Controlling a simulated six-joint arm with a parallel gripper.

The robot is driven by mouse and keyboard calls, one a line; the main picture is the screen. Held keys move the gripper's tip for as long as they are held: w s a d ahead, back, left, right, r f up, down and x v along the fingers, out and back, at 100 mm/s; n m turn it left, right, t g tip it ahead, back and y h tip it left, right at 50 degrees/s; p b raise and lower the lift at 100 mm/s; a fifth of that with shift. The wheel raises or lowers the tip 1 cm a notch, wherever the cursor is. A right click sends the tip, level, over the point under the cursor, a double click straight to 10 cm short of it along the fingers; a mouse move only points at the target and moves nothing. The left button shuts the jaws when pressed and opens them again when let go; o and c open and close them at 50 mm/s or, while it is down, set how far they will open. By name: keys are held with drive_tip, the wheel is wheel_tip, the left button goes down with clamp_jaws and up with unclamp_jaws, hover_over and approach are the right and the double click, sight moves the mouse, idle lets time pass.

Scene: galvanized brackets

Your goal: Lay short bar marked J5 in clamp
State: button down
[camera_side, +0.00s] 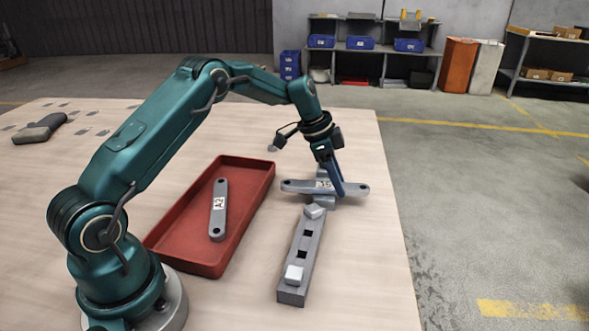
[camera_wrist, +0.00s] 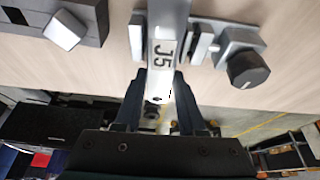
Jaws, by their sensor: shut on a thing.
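The short grey bar marked J5 (camera_side: 294,186) is held level, with its label facing up. My gripper (camera_side: 338,188) is shut on it, with one finger on each side; the bar and label also show in the wrist view (camera_wrist: 163,50). The clamp (camera_wrist: 240,40) has a black knob on its right. In the wrist view the bar lines up between the clamp's two jaw plates. In the side view the bar and gripper hide most of the clamp, and I cannot tell whether the bar rests on its floor.
A dark grey block (camera_side: 286,293) with square holes and two pale pegs stands just in front of the clamp. A red tray (camera_side: 165,240) left of it holds a bar marked A2 (camera_side: 219,205). A dark grey object (camera_side: 40,130) lies far left. The table's right edge is close.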

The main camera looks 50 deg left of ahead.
drive_tip(key=shift+f, duration=0.9)
idle(0.8)
drive_tip(key=shift+c, duration=2.1)
unclamp_jaws()
drive_tip(key=shift+r, duration=3)
